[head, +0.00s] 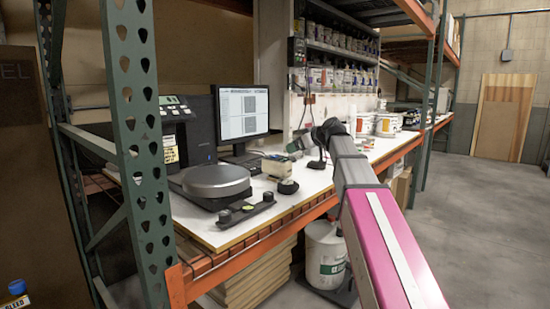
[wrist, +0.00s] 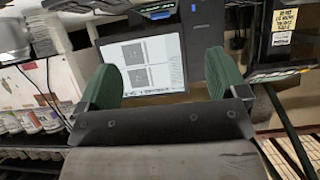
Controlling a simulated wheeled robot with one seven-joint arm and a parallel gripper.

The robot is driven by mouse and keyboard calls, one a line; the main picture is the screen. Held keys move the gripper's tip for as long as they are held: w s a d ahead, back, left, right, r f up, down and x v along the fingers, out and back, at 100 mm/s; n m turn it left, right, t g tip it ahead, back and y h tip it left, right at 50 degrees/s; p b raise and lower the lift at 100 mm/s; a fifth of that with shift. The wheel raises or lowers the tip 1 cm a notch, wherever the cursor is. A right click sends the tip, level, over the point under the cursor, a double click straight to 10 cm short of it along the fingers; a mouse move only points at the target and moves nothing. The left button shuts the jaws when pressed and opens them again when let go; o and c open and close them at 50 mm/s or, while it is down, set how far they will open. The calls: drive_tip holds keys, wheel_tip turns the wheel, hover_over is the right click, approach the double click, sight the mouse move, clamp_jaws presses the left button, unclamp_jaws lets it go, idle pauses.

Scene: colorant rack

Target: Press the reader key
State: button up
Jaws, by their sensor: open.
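A low black bar (head: 246,209) with round knobs lies near the front edge of the white bench; one knob has a yellow-green top (head: 248,208). I cannot tell for sure which part is the reader key. A small round black piece (head: 288,187) stands behind the bar's right end. My gripper (head: 294,148) is above the bench, behind and to the right of the bar, right of the monitor. In the wrist view my gripper (wrist: 165,78) shows two green fingers wide apart with nothing between them; the monitor (wrist: 142,65) shows beyond. The bar is not visible there.
A round silver plate on a black base (head: 216,181) stands left of the bar. The monitor (head: 243,115) and a black machine (head: 172,130) stand behind. White tubs (head: 386,125) stand farther right. A green rack post (head: 140,150) rises at left.

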clamp_jaws()
idle(1.6)
